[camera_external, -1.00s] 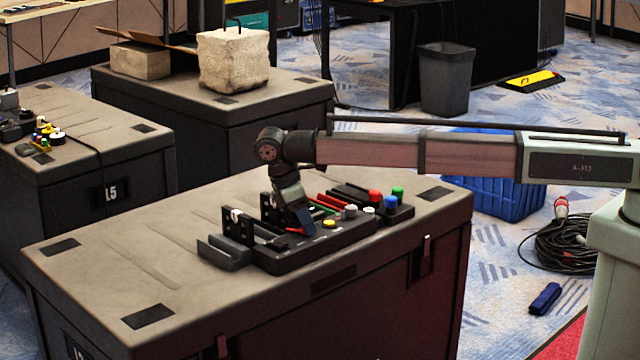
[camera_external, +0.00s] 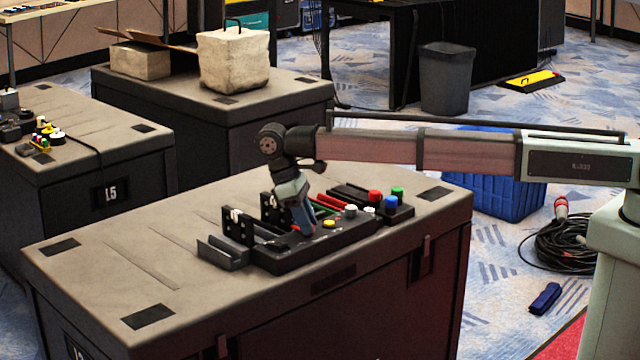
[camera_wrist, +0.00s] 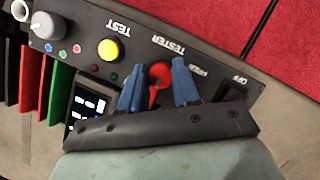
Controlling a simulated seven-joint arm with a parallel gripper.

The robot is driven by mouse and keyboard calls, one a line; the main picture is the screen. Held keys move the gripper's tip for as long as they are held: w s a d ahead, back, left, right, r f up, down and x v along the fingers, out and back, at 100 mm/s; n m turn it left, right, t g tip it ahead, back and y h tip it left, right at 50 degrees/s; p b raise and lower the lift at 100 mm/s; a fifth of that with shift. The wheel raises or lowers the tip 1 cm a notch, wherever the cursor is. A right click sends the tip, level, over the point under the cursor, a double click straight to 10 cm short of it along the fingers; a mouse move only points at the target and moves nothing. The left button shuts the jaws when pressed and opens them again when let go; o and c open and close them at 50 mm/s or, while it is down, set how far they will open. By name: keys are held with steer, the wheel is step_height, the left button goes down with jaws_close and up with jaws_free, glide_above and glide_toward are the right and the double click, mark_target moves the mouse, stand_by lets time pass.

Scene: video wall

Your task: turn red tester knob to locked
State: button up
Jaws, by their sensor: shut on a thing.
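The red tester knob (camera_wrist: 158,82) sits on the black panel (camera_wrist: 140,28) between the blue fingers of my gripper (camera_wrist: 158,78) in the wrist view. My gripper is shut on the knob, with a finger on each side of it. The panel lettering appears upside down, with "TESTER" beside the knob and "OFF" to its right. In the external view my gripper (camera_external: 304,230) points down onto the panel, and a bit of red shows beside the fingers. I cannot read the knob's exact setting.
A yellow button (camera_wrist: 110,50) and a grey knob (camera_wrist: 44,25) are on the same panel. Red and green cards stand in slots at the left of the wrist view. Red, green and blue capped items (camera_external: 390,201) stand behind. The case top (camera_external: 130,255) is clear at left.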

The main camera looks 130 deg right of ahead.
steer(key=o, duration=1.1)
steer(key=shift+c, duration=0.2)
steer(key=shift+n, duration=0.3)
